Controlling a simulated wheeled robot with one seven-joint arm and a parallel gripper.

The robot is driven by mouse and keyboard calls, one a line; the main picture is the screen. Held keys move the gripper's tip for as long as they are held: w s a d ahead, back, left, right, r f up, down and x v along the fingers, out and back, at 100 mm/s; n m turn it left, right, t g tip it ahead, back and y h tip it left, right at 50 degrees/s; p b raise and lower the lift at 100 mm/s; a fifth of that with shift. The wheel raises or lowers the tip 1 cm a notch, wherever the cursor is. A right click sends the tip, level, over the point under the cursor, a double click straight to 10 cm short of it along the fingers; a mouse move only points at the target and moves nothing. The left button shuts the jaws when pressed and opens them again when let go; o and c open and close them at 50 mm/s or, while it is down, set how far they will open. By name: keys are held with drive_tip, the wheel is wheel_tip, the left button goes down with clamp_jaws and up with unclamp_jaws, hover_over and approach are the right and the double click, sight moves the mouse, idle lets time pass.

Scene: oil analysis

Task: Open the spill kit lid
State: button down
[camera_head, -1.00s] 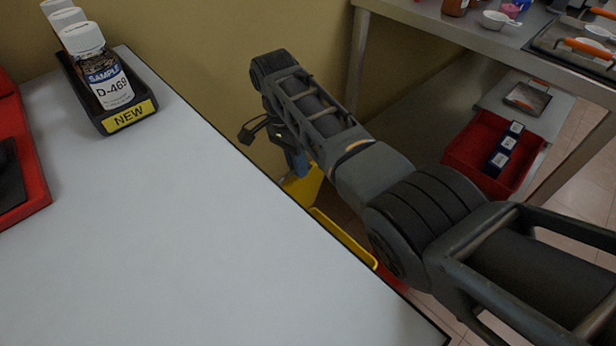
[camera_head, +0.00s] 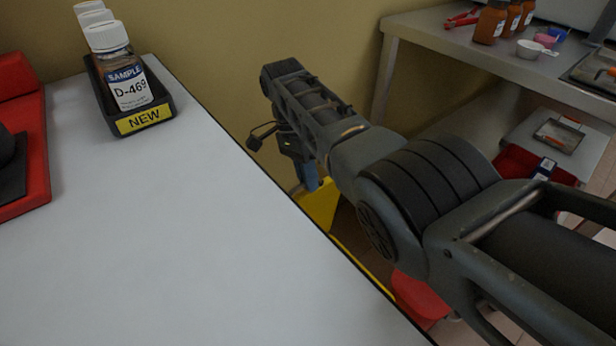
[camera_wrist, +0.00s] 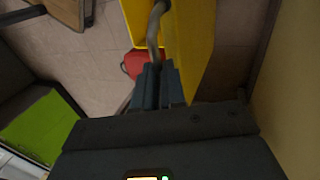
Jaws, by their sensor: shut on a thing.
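The spill kit's yellow lid (camera_head: 321,204) shows in the head view just past the table's right edge, below my gripper (camera_head: 308,178). In the wrist view the lid (camera_wrist: 196,45) is a broad yellow panel running away from my gripper (camera_wrist: 157,85). A curved metal handle (camera_wrist: 155,30) runs along it and ends between my fingers, which are shut on it. A yellow rim strip (camera_head: 362,265) shows low beside the table. Most of the kit's body is hidden by the table and my arm.
The white tabletop (camera_head: 190,230) holds a black "NEW" rack (camera_head: 122,122) with sample bottles and a red tray (camera_head: 30,150). A metal bench (camera_head: 440,37) stands at the right with a shelf below. A beige wall is close behind my gripper.

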drive_tip(key=shift+d+f, duration=0.35)
drive_tip(key=c, duration=1.5)
unclamp_jaws()
drive_tip(key=shift+c, duration=0.2)
drive_tip(key=o, duration=0.3)
drive_tip(key=shift+a+r, duration=0.1)
drive_tip(key=shift+a, duration=0.05)
drive_tip(key=shift+o, duration=0.2)
drive_tip(key=shift+r, duration=0.1)
drive_tip(key=v, duration=0.7)
drive_tip(key=shift+w+r, duration=0.2)
drive_tip(key=shift+r, duration=0.1)
drive_tip(key=shift+a, duration=0.1)
